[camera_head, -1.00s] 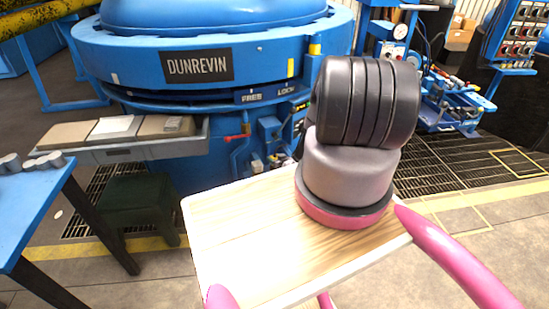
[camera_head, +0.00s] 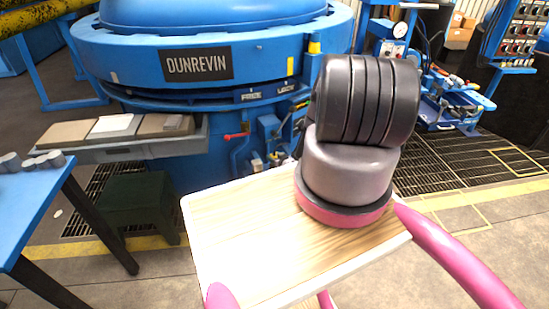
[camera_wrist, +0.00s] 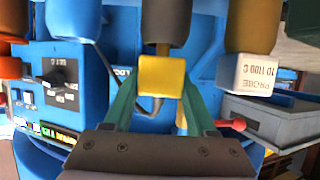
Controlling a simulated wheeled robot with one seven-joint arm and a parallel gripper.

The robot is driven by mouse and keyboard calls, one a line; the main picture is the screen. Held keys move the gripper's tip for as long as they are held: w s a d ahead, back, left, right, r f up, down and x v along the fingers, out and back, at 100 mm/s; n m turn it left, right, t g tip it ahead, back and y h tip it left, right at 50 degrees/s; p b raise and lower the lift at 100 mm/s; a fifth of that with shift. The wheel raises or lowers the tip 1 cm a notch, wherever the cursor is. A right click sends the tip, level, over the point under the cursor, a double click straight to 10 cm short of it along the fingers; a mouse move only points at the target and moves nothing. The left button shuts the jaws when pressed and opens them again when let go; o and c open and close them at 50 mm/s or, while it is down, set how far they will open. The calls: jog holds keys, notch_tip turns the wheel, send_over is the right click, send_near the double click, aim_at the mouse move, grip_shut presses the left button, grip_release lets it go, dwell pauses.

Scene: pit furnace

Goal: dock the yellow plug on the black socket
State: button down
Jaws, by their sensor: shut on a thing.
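In the wrist view, the yellow plug (camera_wrist: 161,76) is a small block at the middle, directly below a dark brown cylinder (camera_wrist: 166,22). My gripper (camera_wrist: 160,88) has its green fingers on either side of the plug and is shut on it. I cannot tell whether the dark cylinder is joined to the plug. I cannot pick out the black socket for certain in either view. The head view does not show my gripper or the plug; part of the scene there is hidden behind my arm.
A blue panel (camera_wrist: 45,85) with a black knob stands at left. In the head view, the blue DUNREVIN furnace (camera_head: 215,100) stands behind; a blue table (camera_head: 28,205) is at left.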

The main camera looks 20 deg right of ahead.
jog(key=shift+f, duration=0.6)
jog(key=c, duration=0.5)
grip_release()
jog(key=shift+s, duration=0.1)
jog(key=v, duration=1)
jog(key=shift+s+r, duration=0.25)
jog(key=shift+s, duration=0.05)
